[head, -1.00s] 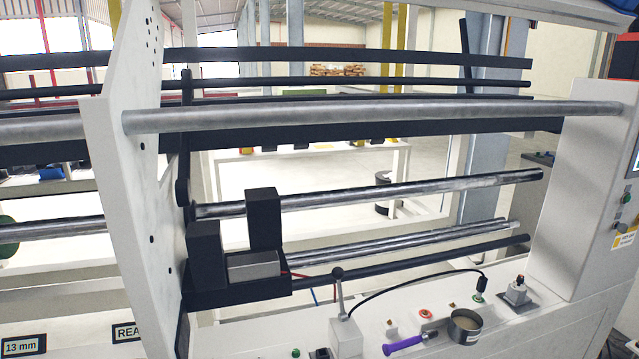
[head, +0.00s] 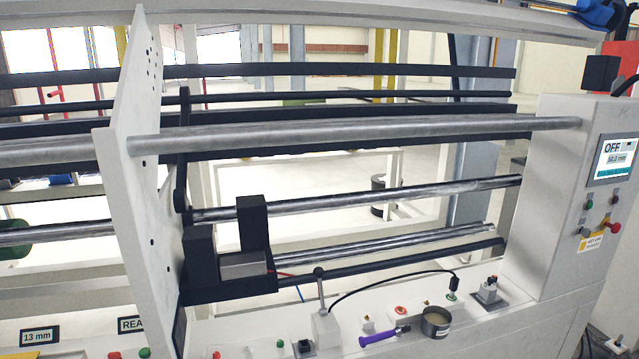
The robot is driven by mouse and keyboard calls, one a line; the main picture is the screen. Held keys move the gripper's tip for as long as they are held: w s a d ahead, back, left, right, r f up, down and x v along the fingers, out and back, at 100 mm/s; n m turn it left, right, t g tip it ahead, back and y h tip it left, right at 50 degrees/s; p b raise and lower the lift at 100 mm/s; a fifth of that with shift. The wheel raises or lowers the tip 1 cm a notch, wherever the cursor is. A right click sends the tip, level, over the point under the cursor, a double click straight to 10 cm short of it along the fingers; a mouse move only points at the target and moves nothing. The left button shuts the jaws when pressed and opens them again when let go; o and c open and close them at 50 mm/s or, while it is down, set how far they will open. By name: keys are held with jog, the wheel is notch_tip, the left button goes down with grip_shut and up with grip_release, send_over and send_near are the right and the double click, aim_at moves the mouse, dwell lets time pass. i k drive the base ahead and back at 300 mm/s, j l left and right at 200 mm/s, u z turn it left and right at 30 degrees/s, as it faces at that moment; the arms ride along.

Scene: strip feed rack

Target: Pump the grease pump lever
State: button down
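A small white box (head: 326,328) stands on the machine's front ledge. A thin lever (head: 321,291) with a dark ball knob rises from it, nearly upright. I take it for the grease pump, though no label on it is readable. A black hose (head: 385,283) curves nearby to a fitting with a green base on the ledge, to the right. My gripper is not in view, and nothing touches the lever.
Knobs and buttons line the ledge. Round bars (head: 360,132) run above. A control panel (head: 611,162) reading OFF is at right. A white upright plate (head: 128,170) stands at left.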

aim_at(318, 273)
jog(key=u, duration=0.1)
jog(key=i+u, duration=0.2)
jog(key=i, duration=0.4)
jog(key=i+l+u, duration=0.25)
jog(key=i, duration=0.3)
